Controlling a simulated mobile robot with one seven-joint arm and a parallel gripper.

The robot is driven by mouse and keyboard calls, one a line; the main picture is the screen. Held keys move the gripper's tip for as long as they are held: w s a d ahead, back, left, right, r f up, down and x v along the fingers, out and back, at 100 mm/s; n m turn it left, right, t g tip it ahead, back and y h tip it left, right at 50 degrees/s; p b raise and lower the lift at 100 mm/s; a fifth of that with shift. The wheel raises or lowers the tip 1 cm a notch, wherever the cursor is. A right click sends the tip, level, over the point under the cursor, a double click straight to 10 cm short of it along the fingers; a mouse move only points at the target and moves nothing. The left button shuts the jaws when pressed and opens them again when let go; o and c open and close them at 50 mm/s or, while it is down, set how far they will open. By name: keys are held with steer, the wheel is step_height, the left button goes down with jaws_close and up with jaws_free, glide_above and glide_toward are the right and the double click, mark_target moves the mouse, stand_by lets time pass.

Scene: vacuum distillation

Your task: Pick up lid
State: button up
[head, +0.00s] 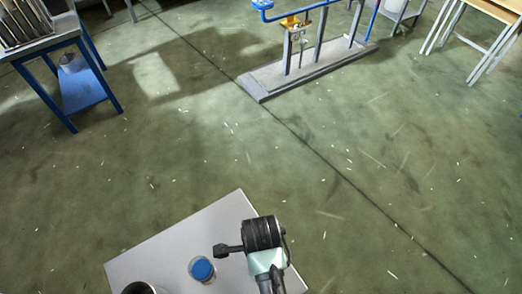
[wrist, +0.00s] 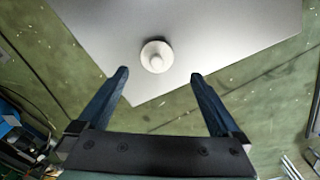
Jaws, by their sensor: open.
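A small round, pale lid-like piece (wrist: 156,57) with a raised knob lies on a grey flat surface (wrist: 220,25) in the wrist view. It is near that surface's corner, just beyond my fingertips and about midway between them. My gripper (wrist: 160,73) is open, with its two blue fingers wide apart and nothing between them. In the head view my gripper (head: 218,251) shows side-on above the grey surface (head: 165,240), pointing left. I cannot make out the pale piece in the head view.
A dark round object (head: 140,288) is cut off at the bottom edge. A blue stand (head: 85,88) and a pipe rig on a plinth (head: 305,68) stand farther off. Open floor lies between.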

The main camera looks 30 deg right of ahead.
steer(key=shift+s+a+f+p, duration=0.1)
steer(key=shift+a+f+p, duration=0.05)
steer(key=shift+f, duration=1.6)
steer(key=shift+s+a+f+p, duration=0.1)
steer(key=shift+f+p, duration=0.05)
steer(key=shift+f, duration=1.6)
